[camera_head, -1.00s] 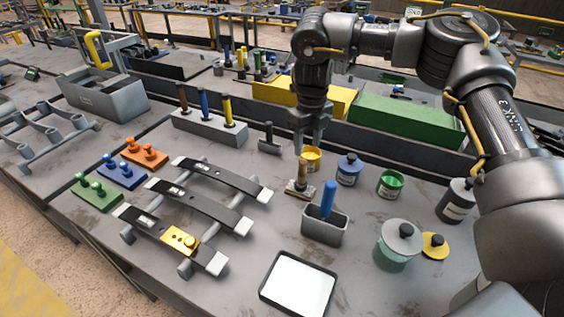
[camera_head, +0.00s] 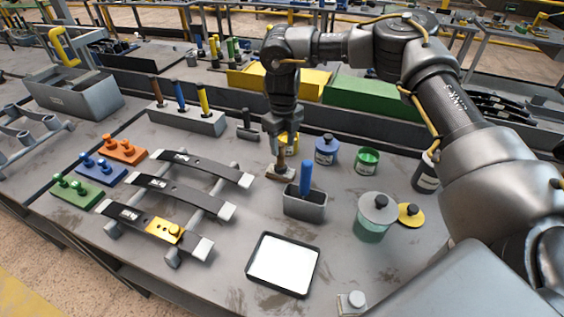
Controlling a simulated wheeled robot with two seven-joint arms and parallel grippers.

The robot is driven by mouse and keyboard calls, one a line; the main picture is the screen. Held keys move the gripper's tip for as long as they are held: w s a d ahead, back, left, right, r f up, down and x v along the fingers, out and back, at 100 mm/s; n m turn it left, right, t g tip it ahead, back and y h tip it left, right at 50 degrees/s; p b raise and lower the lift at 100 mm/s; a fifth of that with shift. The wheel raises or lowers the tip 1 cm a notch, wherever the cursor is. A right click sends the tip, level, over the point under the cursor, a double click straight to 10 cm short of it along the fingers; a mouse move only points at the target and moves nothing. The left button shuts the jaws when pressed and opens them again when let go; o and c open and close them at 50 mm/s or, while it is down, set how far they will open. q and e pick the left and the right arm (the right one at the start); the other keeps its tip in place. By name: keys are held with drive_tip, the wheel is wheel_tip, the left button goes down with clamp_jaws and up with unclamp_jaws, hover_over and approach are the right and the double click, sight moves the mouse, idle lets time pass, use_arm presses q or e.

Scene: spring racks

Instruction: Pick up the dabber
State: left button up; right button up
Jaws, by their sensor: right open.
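What looks like the dabber (camera_head: 281,170) stands upright on the bench, a short brown handle on a small pale base. My right gripper (camera_head: 282,149) points down right over it. Its jaws are open, with the fingertips at about the height of the handle's top, which they partly hide. I cannot tell whether the fingers touch the handle. My left gripper is not in view.
A grey box with a blue-handled tool (camera_head: 306,180) stands close in front. A yellow can (camera_head: 292,142), blue can (camera_head: 326,150) and green can (camera_head: 367,160) are behind and right. Spring racks (camera_head: 160,232) lie left; a white tray (camera_head: 283,263) is in front.

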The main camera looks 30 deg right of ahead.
sight(281, 152)
drive_tip(key=f, duration=0.2)
drive_tip(key=f+p, duration=0.1)
drive_tip(key=shift+w+a+f, duration=0.35)
drive_tip(key=shift+w+f, duration=0.1)
drive_tip(key=shift+f, duration=0.2)
drive_tip(key=shift+d, duration=0.1)
drive_tip(key=shift+s+r, duration=0.1)
drive_tip(key=shift+s, duration=0.2)
drive_tip(key=shift+c, duration=0.5)
drive_tip(key=shift+w, duration=0.1)
drive_tip(key=c, duration=0.5)
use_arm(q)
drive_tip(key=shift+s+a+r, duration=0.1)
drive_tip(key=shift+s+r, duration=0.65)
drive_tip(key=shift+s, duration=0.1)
use_arm(e)
clamp_jaws()
